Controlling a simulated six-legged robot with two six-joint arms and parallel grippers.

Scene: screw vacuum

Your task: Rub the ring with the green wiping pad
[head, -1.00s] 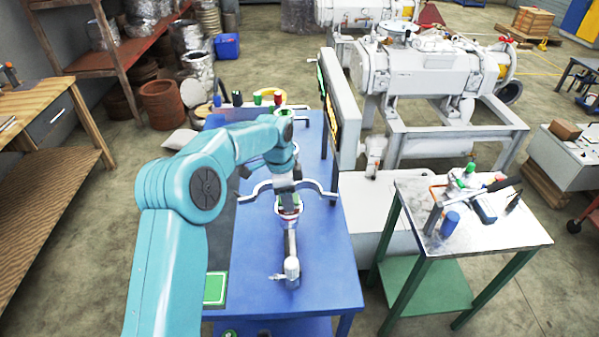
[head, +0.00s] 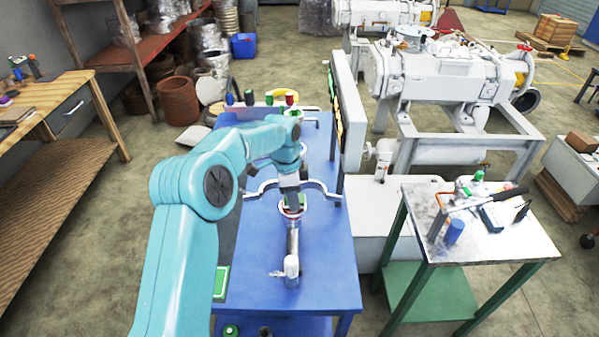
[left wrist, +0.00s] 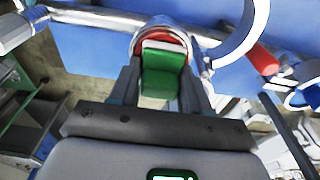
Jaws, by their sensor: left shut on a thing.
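My left gripper (head: 291,196) is over the middle of the blue table, pointing down at the open end of a metal pipe. It is shut on the green wiping pad (left wrist: 162,75), which shows between its fingers in the left wrist view. The pad also shows as a small green patch in the head view (head: 293,199). The ring (head: 291,212) is a pale and reddish rim at the pipe end; its red and silver arc shows past the pad in the left wrist view (left wrist: 163,33). The pad is at the ring's opening; I cannot tell whether they touch. My right gripper is out of view.
The blue table (head: 333,270) carries the pipe (head: 292,245) and a curved silver tube (head: 262,189). A grey panel (head: 346,110) stands at its right edge. A tool table (head: 497,245) is further right. Small coloured items stand at the back.

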